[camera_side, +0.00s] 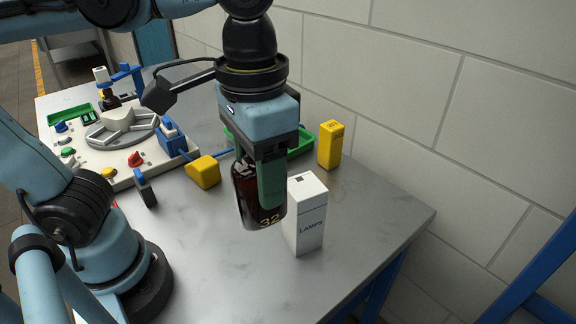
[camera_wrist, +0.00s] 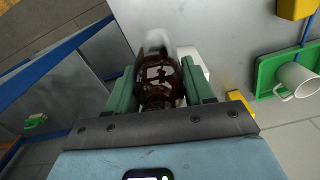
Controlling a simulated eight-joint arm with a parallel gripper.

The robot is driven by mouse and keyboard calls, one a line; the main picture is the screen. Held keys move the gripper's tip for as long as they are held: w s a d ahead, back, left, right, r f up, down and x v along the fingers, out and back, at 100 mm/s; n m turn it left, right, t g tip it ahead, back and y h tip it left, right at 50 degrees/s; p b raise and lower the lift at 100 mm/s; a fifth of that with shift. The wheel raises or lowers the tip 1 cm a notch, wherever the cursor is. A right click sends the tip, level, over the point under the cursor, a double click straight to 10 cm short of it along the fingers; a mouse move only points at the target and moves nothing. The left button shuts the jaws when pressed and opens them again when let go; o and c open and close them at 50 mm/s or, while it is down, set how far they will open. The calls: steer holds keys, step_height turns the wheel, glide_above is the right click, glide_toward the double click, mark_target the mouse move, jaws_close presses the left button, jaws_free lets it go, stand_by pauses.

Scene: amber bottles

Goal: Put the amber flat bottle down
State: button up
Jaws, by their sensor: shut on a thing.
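The amber flat bottle (camera_side: 246,200) is dark brown with the number 32 near its base. My gripper (camera_side: 270,180) is shut on it, with green fingers on its sides. The bottle hangs roughly upright, and its base appears to be above the grey table (camera_side: 345,245). In the wrist view the bottle (camera_wrist: 158,80) lies between the two green fingers of my gripper (camera_wrist: 158,88). Part of the bottle is hidden behind a finger in the side view.
A white LAMPS box (camera_side: 310,228) stands close right of the bottle. A yellow box (camera_side: 330,146) and a green tray (camera_side: 303,143) are behind. A yellow block (camera_side: 203,172) and a white panel with knobs (camera_side: 122,181) are left. The table's front right is clear.

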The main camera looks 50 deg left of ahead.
steer(key=w+d+f+n, duration=0.1)
steer(key=w+d, duration=0.2)
steer(key=w, duration=0.7)
steer(key=w+d+f+n, duration=0.1)
steer(key=w+d, duration=0.3)
steer(key=w, duration=0.6)
steer(key=shift+w+a+f, duration=1.4)
steer(key=shift+w+f, duration=0.1)
steer(key=shift+f, duration=1.1)
steer(key=shift+w+a+f, duration=1.45)
steer(key=shift+f, duration=1.2)
steer(key=shift+w+a+f, duration=1.4)
steer(key=shift+w+f, duration=0.1)
steer(key=shift+f, duration=1.1)
steer(key=shift+f, duration=0.1)
steer(key=o, duration=1.1)
steer(key=shift+o, duration=0.2)
